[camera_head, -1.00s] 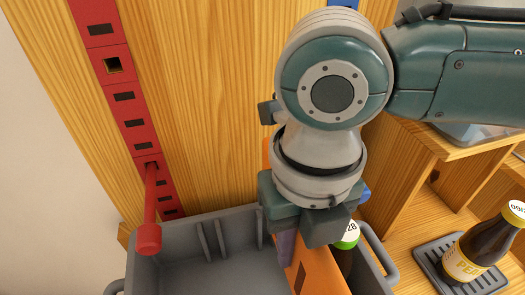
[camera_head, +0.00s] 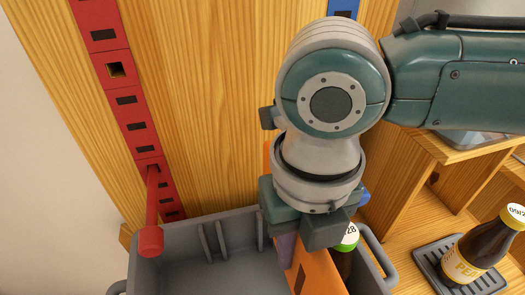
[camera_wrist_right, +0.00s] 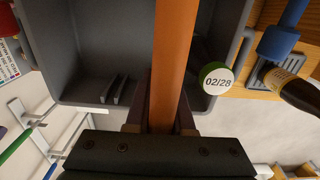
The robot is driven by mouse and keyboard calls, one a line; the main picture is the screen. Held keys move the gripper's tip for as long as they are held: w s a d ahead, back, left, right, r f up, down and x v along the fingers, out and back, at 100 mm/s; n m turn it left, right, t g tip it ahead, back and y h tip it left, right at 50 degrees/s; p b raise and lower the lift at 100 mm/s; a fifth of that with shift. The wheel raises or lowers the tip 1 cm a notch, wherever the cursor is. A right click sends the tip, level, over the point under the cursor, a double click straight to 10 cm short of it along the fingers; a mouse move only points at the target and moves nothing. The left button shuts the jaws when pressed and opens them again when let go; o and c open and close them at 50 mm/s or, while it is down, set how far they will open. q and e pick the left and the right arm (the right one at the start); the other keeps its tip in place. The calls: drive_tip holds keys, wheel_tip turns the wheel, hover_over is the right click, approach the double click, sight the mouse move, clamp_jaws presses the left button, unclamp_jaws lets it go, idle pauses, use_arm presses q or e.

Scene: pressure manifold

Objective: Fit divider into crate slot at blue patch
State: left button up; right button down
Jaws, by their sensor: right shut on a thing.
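The orange divider (camera_head: 322,272) is held by my right gripper (camera_head: 300,238) over the right part of the grey crate (camera_head: 165,262). In the right wrist view the divider (camera_wrist_right: 174,62) stands edge-on between the gripper's fingers (camera_wrist_right: 160,118), spanning the crate's opening. Paired slot ribs (camera_head: 215,240) show on the crate's far wall, left of the gripper; they also show in the wrist view (camera_wrist_right: 115,88). The gripper hides the wall behind the divider, so I cannot tell whether its edge is in a slot. I cannot make out a blue patch on the crate. My left gripper is not in view.
A green-capped bottle (camera_head: 347,238) stands in the crate, close right of the divider. A dark bottle (camera_head: 480,245) is on a grey tray (camera_head: 428,258) to the right. A red peg (camera_head: 151,215) sticks out of a red strip (camera_head: 125,98) above the crate's left side.

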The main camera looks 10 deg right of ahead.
sight(291, 281)
drive_tip(key=shift+f, duration=0.2)
idle(0.4)
drive_tip(key=shift+f+b, duration=0.9)
drive_tip(key=shift+f, duration=0.25)
drive_tip(key=shift+f+b, duration=0.75)
drive_tip(key=shift+f, duration=0.3)
drive_tip(key=shift+f+b, duration=0.85)
drive_tip(key=shift+f, duration=0.3)
drive_tip(key=shift+f+b, duration=0.8)
drive_tip(key=shift+f, duration=0.25)
drive_tip(key=shift+f+b, duration=0.9)
drive_tip(key=shift+f, duration=0.25)
drive_tip(key=shift+f+b, duration=0.55)
drive_tip(key=shift+f, duration=0.15)
drive_tip(key=c, duration=0.7)
unclamp_jaws()
